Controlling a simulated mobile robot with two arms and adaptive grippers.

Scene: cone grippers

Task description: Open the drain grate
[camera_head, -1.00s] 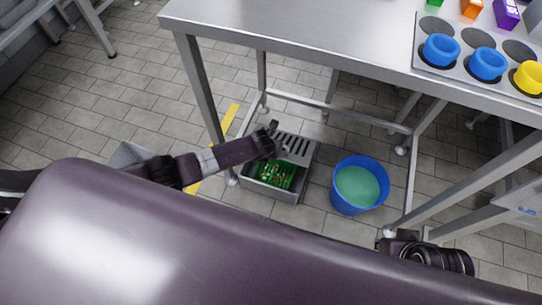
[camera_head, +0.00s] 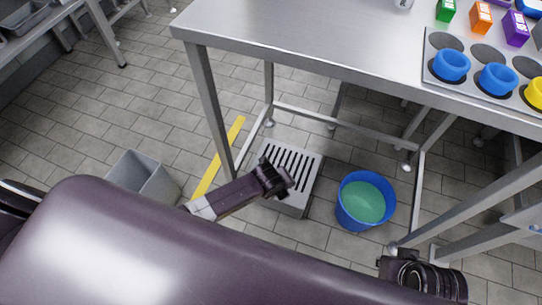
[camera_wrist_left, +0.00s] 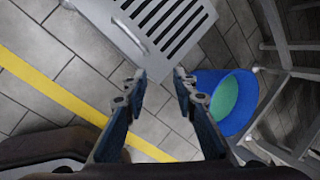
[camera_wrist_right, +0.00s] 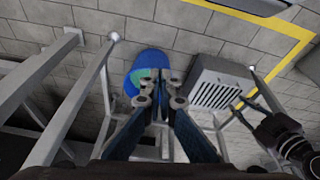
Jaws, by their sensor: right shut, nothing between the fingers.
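The drain grate (camera_head: 290,160) is a grey slotted plate on a grey box (camera_head: 292,208) on the floor under the table. It covers the box as far as I can see, and no inside shows. In the left wrist view the grate (camera_wrist_left: 165,22) has a small bar handle (camera_wrist_left: 143,38) near its plain edge. My left gripper (camera_wrist_left: 157,75) is open and empty, just short of the grate's near edge. In the head view it hides part of that edge. My right gripper (camera_wrist_right: 160,78) is shut and empty, away from the grate, which shows ahead in its view (camera_wrist_right: 213,95).
A blue bucket (camera_head: 349,216) with green contents stands right of the box. A grey bin (camera_head: 140,177) stands at left, beyond a yellow floor line (camera_head: 218,158). Table legs (camera_head: 209,110) and rails surround the box. The steel table (camera_head: 300,35) holds a tray with coloured cups.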

